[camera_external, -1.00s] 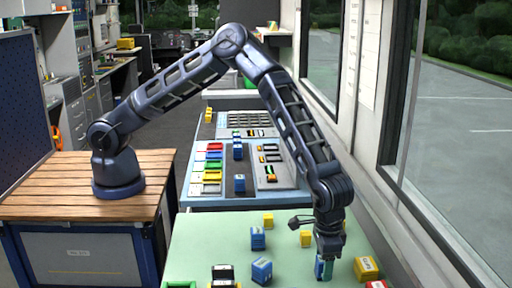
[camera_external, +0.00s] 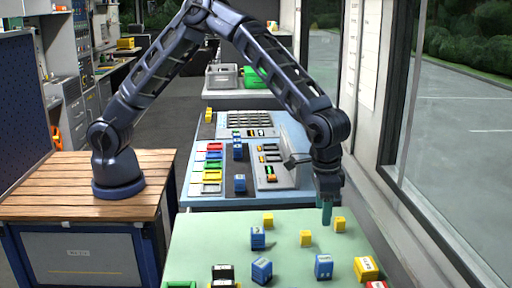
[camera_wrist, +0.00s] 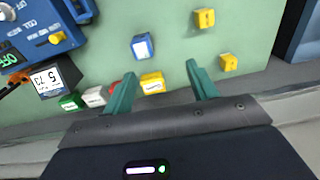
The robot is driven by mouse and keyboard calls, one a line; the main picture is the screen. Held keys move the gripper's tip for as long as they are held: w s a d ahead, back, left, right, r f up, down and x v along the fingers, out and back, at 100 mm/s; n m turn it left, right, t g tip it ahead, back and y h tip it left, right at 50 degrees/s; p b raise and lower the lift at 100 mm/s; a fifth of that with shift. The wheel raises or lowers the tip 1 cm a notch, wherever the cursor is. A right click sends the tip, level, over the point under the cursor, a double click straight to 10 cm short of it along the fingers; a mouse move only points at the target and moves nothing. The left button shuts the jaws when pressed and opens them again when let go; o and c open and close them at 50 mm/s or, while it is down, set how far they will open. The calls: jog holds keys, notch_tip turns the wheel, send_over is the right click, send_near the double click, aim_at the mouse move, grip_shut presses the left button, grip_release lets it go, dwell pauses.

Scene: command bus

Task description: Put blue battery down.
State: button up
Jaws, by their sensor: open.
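A blue battery (camera_external: 323,266) stands on the green tabletop (camera_external: 205,245), near its front right. A blue block with a white label, apparently this battery, lies beyond my fingertips in the wrist view (camera_wrist: 143,46). My gripper (camera_external: 327,218) is above the table, up and farther back from the battery and apart from it. In the wrist view my gripper (camera_wrist: 160,69) has its two green fingers spread with nothing held between them. Two other blue blocks, one farther back (camera_external: 258,238) and one nearer (camera_external: 262,271), stand to the left.
Small yellow blocks (camera_external: 306,238) and a larger yellow block (camera_external: 366,269) stand around the battery. A blue device (camera_wrist: 42,28) shows at the wrist view's upper left. Behind the table is a control panel (camera_external: 240,160). Windows (camera_external: 450,130) line the right side.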

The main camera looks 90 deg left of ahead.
jog(key=s+a+r+t, duration=0.1)
jog(key=s+a+r, duration=0.4)
jog(key=a+r, duration=0.3)
jog(key=s+a+r+y, duration=0.1)
jog(key=s+a+r, duration=0.45)
jog(key=a, duration=0.35)
jog(key=s+a+r+t, duration=0.1)
jog(key=s+a+r, duration=0.3)
jog(key=a+r, duration=0.4)
jog(key=s+a+t, duration=0.1)
jog(key=s+a, duration=0.7)
jog(key=s, duration=0.5)
jog(key=s+a+r+t+h, duration=0.1)
jog(key=s+a, duration=0.8)
jog(key=s, duration=0.4)
jog(key=shift+a, duration=0.25)
jog(key=shift+r, duration=0.1)
